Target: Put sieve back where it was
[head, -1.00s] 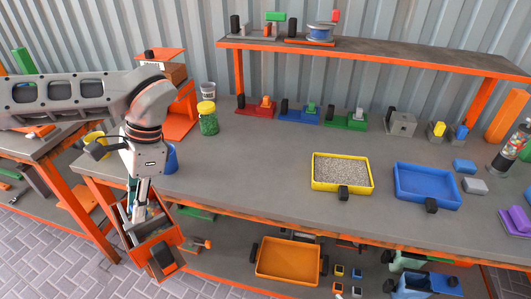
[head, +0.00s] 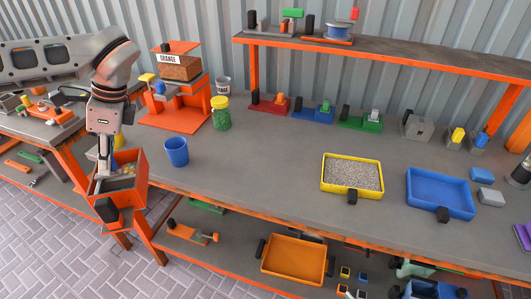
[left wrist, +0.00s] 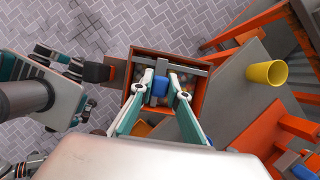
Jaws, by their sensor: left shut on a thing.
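My left gripper (head: 104,172) points down and is shut on the top of an orange open box with a black handle, which I take to be the sieve (head: 130,192). In the left wrist view, the fingers (left wrist: 160,88) close on a small blue grip on a grey bar across the sieve (left wrist: 196,108). Small yellowish and grey bits show inside it. The sieve hangs at the left front corner of the grey workbench, in front of the bench edge; its exact height is unclear.
A blue cup (head: 176,152) and a green jar with yellow lid (head: 221,114) stand near the bench's left end. A yellow tray of gravel (head: 352,176) and a blue tray (head: 440,192) stand on the right. The bench middle is clear. An orange tray (head: 293,259) is below.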

